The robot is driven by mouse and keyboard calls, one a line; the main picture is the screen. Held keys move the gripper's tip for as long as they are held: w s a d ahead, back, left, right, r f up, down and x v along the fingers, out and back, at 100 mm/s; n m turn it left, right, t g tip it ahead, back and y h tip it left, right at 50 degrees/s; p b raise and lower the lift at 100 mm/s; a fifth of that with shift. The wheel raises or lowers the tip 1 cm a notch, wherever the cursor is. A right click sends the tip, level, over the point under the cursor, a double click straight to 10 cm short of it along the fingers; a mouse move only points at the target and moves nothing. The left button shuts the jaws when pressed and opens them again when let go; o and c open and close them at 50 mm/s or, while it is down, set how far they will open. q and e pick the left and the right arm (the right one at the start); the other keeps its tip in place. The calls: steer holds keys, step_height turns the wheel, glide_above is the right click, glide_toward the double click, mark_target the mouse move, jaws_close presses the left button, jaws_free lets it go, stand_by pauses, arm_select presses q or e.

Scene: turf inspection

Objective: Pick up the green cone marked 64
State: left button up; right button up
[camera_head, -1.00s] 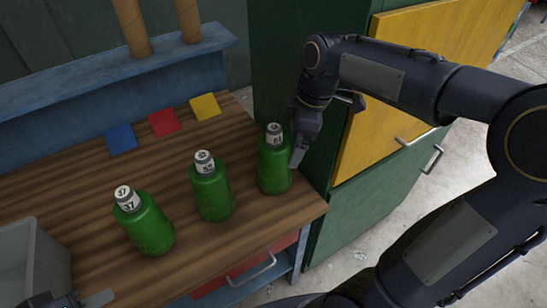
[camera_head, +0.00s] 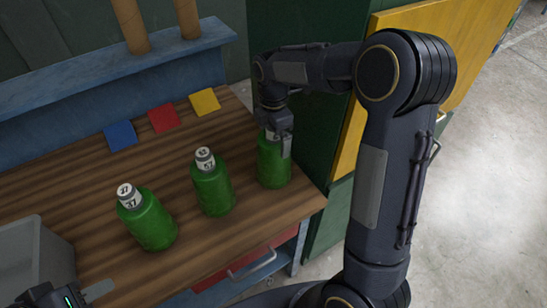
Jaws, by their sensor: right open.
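Three green bottle-shaped cones with white, numbered tops stand upright on the wooden worktop. The right cone (camera_head: 274,165) has its top mostly covered by my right gripper (camera_head: 281,148), so its number cannot be read now. The middle cone (camera_head: 212,189) bears a number that looks like 57. The left cone (camera_head: 151,224) seems marked 37. My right gripper is open, pointing down at the top of the right cone, with a finger in front of its near right side. Whether it touches the cone is unclear. My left gripper (camera_head: 88,295) is partly in view at the bottom left, its jaw opening unclear.
Blue (camera_head: 121,136), red (camera_head: 164,118) and yellow (camera_head: 204,102) squares lie behind the cones on the worktop (camera_head: 85,185). A grey bin (camera_head: 38,250) stands at the left. A blue shelf (camera_head: 120,65) runs along the back. A green cabinet is beside the right cone.

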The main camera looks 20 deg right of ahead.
steer(key=shift+f, duration=0.4)
steer(key=shift+c, duration=0.4)
steer(key=c, duration=1.7)
steer(key=shift+r, duration=0.1)
steer(key=shift+c, duration=0.5)
